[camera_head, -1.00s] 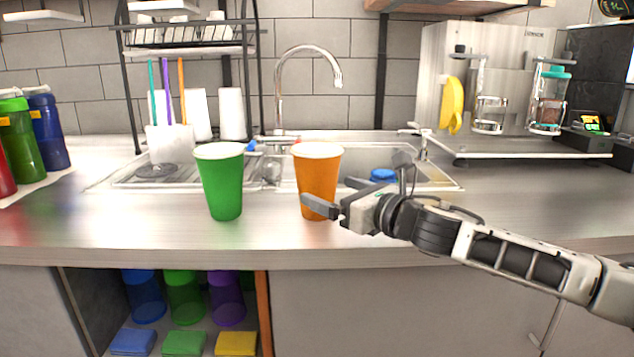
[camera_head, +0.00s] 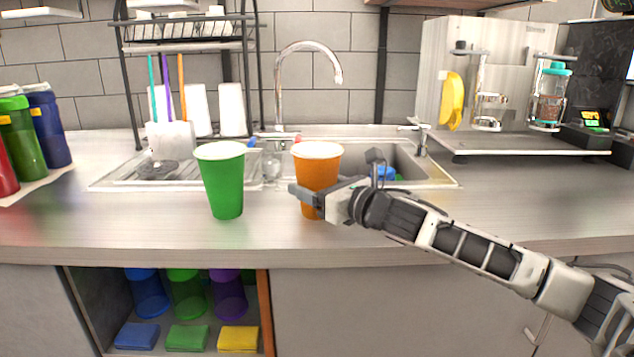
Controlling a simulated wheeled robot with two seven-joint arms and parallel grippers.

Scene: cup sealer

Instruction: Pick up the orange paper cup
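The orange paper cup (camera_head: 317,166) stands upright on the counter in front of the sink. My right gripper (camera_head: 318,194) reaches in from the right at the cup's lower half. One finger lies across the front of the cup. The other finger is hidden, at least partly, behind the cup or the gripper body, so I cannot tell whether the fingers press on it. My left gripper is not in view.
A green paper cup (camera_head: 222,180) stands close to the left of the orange one. Behind are the sink (camera_head: 405,160), faucet (camera_head: 308,50) and a white holder (camera_head: 170,140) with coloured sticks. Bottles (camera_head: 45,128) stand at the left.

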